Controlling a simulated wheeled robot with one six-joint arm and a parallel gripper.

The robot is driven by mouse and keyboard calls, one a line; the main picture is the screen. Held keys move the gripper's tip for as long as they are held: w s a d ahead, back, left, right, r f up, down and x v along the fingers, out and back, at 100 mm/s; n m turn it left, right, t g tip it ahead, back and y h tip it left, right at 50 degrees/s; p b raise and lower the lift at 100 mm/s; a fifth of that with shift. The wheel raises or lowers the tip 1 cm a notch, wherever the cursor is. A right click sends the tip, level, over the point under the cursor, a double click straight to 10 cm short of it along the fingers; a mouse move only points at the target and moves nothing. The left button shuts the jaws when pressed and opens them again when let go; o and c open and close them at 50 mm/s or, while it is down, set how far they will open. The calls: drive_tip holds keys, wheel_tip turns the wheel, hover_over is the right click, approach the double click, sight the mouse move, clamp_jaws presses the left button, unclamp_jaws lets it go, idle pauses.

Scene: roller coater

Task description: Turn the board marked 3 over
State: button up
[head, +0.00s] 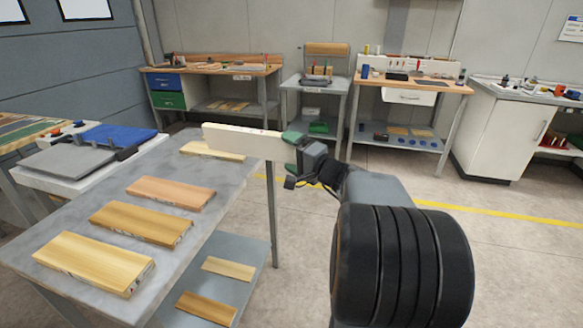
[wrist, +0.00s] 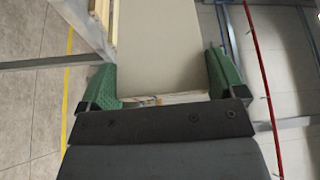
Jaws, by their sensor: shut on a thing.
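My gripper (head: 293,143) is shut on a board (head: 238,141) with a plain cream broad face. The board is held above the far right part of the grey table, turned up on its long edge, its free end reaching left. In the wrist view the board (wrist: 160,38) runs away from me between the green fingers of my gripper (wrist: 160,75), one finger at each side edge. No number can be read on it, so I cannot tell whether it is board 3.
Three wooden boards lie flat on the grey table (head: 75,215): yellow (head: 92,262), tan (head: 140,222) and reddish (head: 170,192). Another pale board (head: 212,150) lies at the far end, partly behind the held board. Two boards rest on the lower shelf (head: 228,287). Open floor lies right.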

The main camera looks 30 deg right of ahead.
drive_tip(key=shift+d+f+n+t+y+b, duration=0.1)
drive_tip(key=shift+f+n+t+y+b, duration=0.2)
drive_tip(key=shift+n+b, duration=1.75)
drive_tip(key=shift+f+n+t+y+b, duration=0.2)
drive_tip(key=shift+n+t+y+b, duration=0.1)
drive_tip(key=shift+b, duration=3.55)
drive_tip(key=n+y+b, duration=0.1)
drive_tip(key=n+b, duration=0.1)
drive_tip(key=b, duration=0.3)
drive_tip(key=n+y+b, duration=0.1)
drive_tip(key=n+b, duration=0.2)
drive_tip(key=b, duration=0.2)
drive_tip(key=shift+w+d+f+n+y, duration=0.1)
drive_tip(key=shift+w+f+n+y, duration=0.05)
drive_tip(key=shift+n+y, duration=0.2)
drive_tip(key=n+y+b, duration=0.1)
drive_tip(key=n+b, duration=0.2)
drive_tip(key=b, duration=0.1)
drive_tip(key=shift+d, duration=0.1)
drive_tip(key=n+y+b, duration=0.2)
drive_tip(key=n, duration=0.1)
drive_tip(key=shift+w+n+g+b, duration=0.1)
drive_tip(key=shift+n+g+b, duration=0.2)
drive_tip(key=shift+b, duration=0.05)
drive_tip(key=shift+r+n+g+y, duration=0.2)
drive_tip(key=shift+n+y, duration=0.3)
drive_tip(key=shift+n, duration=0.4)
drive_tip(key=shift+r+n+g+y, duration=0.1)
drive_tip(key=shift+n+g+y, duration=0.3)
drive_tip(key=shift+n, duration=0.5)
